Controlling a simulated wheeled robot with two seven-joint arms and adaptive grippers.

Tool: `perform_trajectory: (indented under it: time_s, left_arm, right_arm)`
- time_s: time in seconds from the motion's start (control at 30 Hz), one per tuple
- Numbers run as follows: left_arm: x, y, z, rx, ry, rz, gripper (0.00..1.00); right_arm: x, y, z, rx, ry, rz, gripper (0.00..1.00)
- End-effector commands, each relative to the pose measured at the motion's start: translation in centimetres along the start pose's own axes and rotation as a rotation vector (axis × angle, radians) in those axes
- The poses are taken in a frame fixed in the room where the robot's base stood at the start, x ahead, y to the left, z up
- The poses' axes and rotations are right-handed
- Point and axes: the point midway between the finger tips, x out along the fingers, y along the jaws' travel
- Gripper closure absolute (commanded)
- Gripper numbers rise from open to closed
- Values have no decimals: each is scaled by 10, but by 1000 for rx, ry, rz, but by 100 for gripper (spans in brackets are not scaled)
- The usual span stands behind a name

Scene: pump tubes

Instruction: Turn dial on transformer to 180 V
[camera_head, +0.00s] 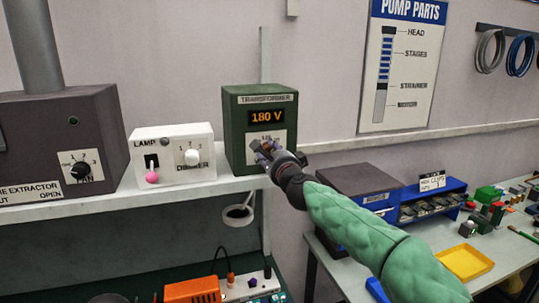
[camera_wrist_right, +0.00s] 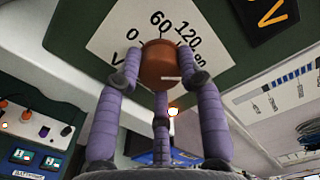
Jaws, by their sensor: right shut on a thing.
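The green transformer (camera_head: 234,155) stands on the white shelf, and its orange display (camera_head: 266,117) reads 180 V. In the right wrist view, its brown round dial (camera_wrist_right: 159,62) sits on a white scale plate (camera_wrist_right: 110,42) where 0, 60 and 120 can be read. My right gripper (camera_head: 264,152) is at the transformer's front and hides the dial in the head view. In the wrist view its purple fingers (camera_wrist_right: 156,80) are shut on the dial from both sides, with a third finger below. My left gripper is not in view.
A white lamp dimmer box (camera_head: 205,140) and a dark fan control box (camera_head: 105,135) stand left of the transformer on the shelf (camera_head: 170,192). A blue clamp bin (camera_head: 450,186) and yellow tray (camera_head: 465,262) are on the right-hand table.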

Motion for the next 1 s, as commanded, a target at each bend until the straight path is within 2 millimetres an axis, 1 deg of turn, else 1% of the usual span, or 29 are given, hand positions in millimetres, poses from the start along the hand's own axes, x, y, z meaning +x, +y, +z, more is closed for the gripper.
perform_trajectory:
  time_s: [0.03,0.07,0.1,0.13,0.17,0.47,0.63,0.77,1.0]
  left_arm:
    - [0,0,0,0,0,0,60]
    - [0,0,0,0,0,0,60]
    - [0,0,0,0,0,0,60]
    - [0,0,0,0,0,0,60]
    - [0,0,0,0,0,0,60]
    - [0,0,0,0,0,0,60]
    - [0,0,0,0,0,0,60]
    - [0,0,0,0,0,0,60]
    - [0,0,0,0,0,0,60]
  right_arm:
    - [-1,-6,-4,1,8,-11,94]
    - [-1,-6,-4,1,8,-11,94]
    - [-1,-6,-4,1,8,-11,50]
    - [-1,-6,-4,1,8,-11,42]
    - [-1,-6,-4,1,7,-10,38]
    - [0,-2,-1,0,3,-3,38]
    - [-6,-1,-1,0,2,-2,38]
    - [-17,-2,-1,-1,2,-2,38]
    - [-46,-2,-1,-1,2,-3,38]
